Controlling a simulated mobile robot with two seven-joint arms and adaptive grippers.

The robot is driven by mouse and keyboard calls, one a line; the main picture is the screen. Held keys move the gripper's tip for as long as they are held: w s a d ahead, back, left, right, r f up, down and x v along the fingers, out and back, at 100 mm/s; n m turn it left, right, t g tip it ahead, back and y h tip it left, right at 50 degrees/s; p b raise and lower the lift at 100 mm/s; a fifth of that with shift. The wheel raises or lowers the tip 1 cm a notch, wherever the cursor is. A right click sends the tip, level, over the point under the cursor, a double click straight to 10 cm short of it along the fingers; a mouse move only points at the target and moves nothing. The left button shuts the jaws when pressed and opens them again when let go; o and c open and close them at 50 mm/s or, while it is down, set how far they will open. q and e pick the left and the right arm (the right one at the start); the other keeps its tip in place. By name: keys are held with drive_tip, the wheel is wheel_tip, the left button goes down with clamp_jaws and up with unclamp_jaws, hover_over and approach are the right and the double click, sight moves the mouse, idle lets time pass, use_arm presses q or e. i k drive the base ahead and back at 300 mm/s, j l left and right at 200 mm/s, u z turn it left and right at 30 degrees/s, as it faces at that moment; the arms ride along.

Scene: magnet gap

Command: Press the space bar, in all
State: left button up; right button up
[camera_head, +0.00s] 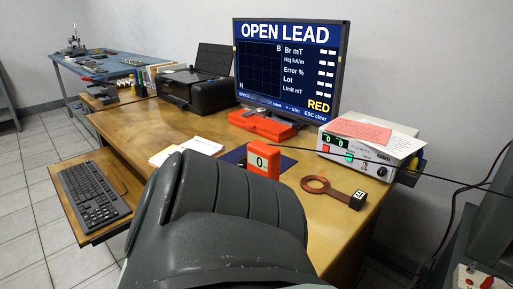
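A black keyboard (92,193) lies on a pull-out wooden tray (62,207) at the left side of the desk. Its keys are small in this view and I cannot pick out the space bar. A monitor (288,70) on the desk reads "OPEN LEAD" at the top and "RED" in yellow at the lower right. Its bottom line is small print that includes "ESC clear". Neither of my grippers is in view.
The desk (130,125) holds a printer (195,88), an orange meter (263,161), a ring-ended probe (318,185) and an instrument box (367,155). A cable crosses the right side.

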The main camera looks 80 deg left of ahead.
sight(69, 186)
drive_tip(key=k+j, duration=0.15)
drive_tip(key=k, duration=0.35)
drive_tip(key=k+j+z, duration=0.1)
drive_tip(key=k, duration=0.4)
drive_tip(key=u, duration=0.45)
drive_tip(key=k+j+u, duration=0.1)
drive_tip(key=u, duration=0.85)
drive_tip(key=j+u, duration=0.15)
drive_tip(key=u, duration=0.35)
drive_tip(key=j+u, duration=0.1)
drive_tip(key=u, duration=0.8)
drive_tip(key=j+u, duration=0.15)
drive_tip(key=u, duration=0.35)
